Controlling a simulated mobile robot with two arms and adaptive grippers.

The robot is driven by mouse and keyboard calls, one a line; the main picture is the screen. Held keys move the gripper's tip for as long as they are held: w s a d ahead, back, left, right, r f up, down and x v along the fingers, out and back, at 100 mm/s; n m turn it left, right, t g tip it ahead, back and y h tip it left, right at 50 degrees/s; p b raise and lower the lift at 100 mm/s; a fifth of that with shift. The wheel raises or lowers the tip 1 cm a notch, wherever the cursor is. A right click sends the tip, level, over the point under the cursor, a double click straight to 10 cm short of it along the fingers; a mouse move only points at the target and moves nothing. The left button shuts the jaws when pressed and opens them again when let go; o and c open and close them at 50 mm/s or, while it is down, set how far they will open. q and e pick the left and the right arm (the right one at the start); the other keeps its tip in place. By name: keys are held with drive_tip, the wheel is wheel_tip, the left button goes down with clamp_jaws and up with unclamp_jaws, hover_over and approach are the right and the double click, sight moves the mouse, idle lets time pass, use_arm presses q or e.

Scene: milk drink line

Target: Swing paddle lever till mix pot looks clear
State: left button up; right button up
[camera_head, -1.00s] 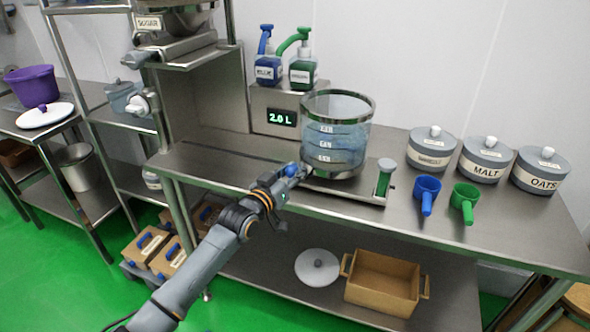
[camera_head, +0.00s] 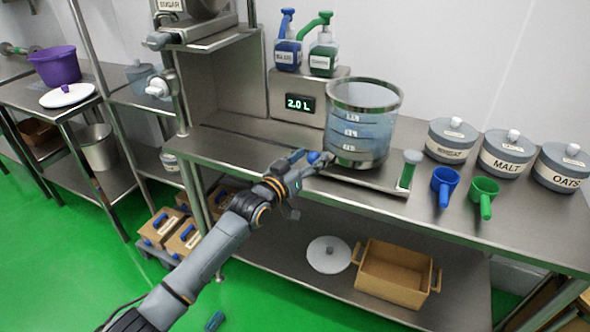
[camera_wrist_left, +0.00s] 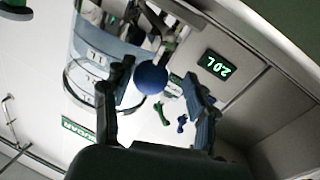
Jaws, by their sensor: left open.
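The clear mix pot (camera_head: 361,122) stands on the bench on a metal base, with a metal rim and level marks. Its contents look pale and bluish. The blue ball knob (camera_head: 314,157) of the paddle lever is at the pot's lower left. My left gripper (camera_head: 307,163) is at this knob. In the left wrist view the knob (camera_wrist_left: 151,79) lies between the open fingers of the gripper (camera_wrist_left: 158,75); I cannot tell whether a finger touches it. The lever's rod is mostly hidden. My right gripper is not in view.
A display (camera_head: 299,103) reading 2.0 L and two pump bottles, blue (camera_head: 288,54) and green (camera_head: 323,60), stand behind the pot. A green-filled tube (camera_head: 408,170), blue scoop (camera_head: 445,180), green scoop (camera_head: 484,190) and labelled canisters (camera_head: 506,153) are to the right. The bench's left front is clear.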

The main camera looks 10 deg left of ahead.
use_arm(q)
drive_tip(key=v, duration=1.1)
drive_tip(key=shift+w, duration=0.1)
